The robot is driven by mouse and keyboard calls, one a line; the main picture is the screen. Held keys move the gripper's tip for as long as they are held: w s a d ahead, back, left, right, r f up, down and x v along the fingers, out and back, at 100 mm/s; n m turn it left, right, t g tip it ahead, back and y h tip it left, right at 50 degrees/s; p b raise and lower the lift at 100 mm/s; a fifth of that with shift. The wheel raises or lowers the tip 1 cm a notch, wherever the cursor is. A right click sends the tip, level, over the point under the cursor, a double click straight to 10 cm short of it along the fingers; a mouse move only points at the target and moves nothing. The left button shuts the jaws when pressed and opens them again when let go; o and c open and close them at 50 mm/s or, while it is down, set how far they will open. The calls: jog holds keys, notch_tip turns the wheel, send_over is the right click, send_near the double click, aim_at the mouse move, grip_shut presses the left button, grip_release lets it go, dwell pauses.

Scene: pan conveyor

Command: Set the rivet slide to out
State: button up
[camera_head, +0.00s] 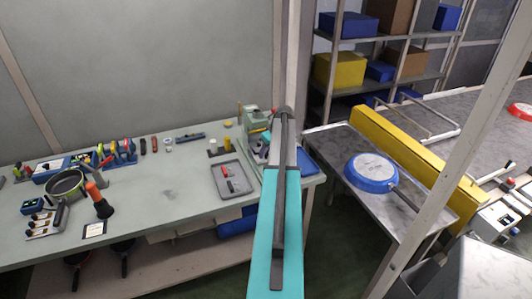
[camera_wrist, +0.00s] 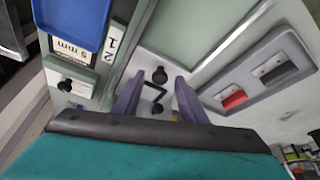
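My gripper (camera_wrist: 157,84) shows in the wrist view as two purple fingers standing apart with no object gripped. Between and just beyond them is a pale plate (camera_wrist: 140,66) with a black round knob (camera_wrist: 159,75), a dark Z-shaped line and a second dark round part (camera_wrist: 155,108). To the left, another black knob (camera_wrist: 66,85) sits on a pale plate below a "5 mm" label (camera_wrist: 73,50) and a blue bin (camera_wrist: 72,22). No part is marked as the rivet slide, so I cannot tell which it is. In the head view my arm hides the fingertips.
A grey tray (camera_wrist: 225,83) with red and dark pieces lies right of the fingers; it also shows on the bench in the head view (camera_head: 222,169). A black pan (camera_head: 66,184) and tools stand further left. A blue pan (camera_head: 370,171) lies on the metal table (camera_head: 335,140) at right.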

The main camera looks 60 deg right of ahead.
grip_shut()
jog(key=shift+s+a+b, duration=0.6)
jog(key=shift+s+a, duration=0.75)
jog(key=shift+s, duration=0.5)
jog(key=shift+s+a+b, duration=0.55)
jog(key=shift+s+a, duration=0.85)
jog(key=shift+s, duration=0.5)
jog(key=shift+s+a+b, duration=0.6)
jog(key=shift+s+a, duration=0.75)
jog(key=shift+s, duration=0.5)
grip_release()
jog(key=shift+s+a, duration=0.1)
jog(key=shift+s, duration=0.05)
jog(key=shift+r, duration=0.15)
